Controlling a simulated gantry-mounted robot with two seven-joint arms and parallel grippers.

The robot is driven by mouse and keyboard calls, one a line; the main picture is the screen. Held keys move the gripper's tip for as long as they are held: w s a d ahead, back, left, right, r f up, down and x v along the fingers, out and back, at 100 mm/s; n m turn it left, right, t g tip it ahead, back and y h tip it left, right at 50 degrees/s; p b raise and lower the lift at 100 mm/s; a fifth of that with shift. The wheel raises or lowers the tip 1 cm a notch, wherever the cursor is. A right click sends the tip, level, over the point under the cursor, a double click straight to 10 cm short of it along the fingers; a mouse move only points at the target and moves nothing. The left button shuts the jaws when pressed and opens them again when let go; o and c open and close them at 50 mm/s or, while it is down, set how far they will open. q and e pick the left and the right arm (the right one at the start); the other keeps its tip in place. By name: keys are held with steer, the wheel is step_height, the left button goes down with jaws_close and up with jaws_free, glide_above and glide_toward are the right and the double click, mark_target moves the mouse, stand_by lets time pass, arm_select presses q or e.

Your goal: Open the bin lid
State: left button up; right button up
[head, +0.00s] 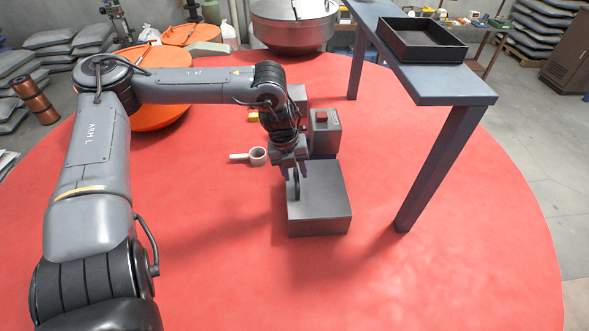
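The bin looks to be the grey metal box (325,213) on the red round surface, near the middle of the head view. Its flat top appears closed. A dark curved handle (296,188) stands at the left part of the top. My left gripper (289,172) points down right at this handle, over the back left of the box. Its fingertips are small and dark and overlap the handle, so I cannot tell whether they grip it. My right gripper is not in view.
Behind the box stands a grey unit with a red button (325,133). A white cup with a handle (256,156) lies to the left. A grey table (450,85) with a black tray (421,55) stands at the right. The red surface (230,270) in front is clear.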

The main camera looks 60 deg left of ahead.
arm_select(q)
steer(key=shift+c, duration=0.2)
jaws_close()
stand_by(0.3)
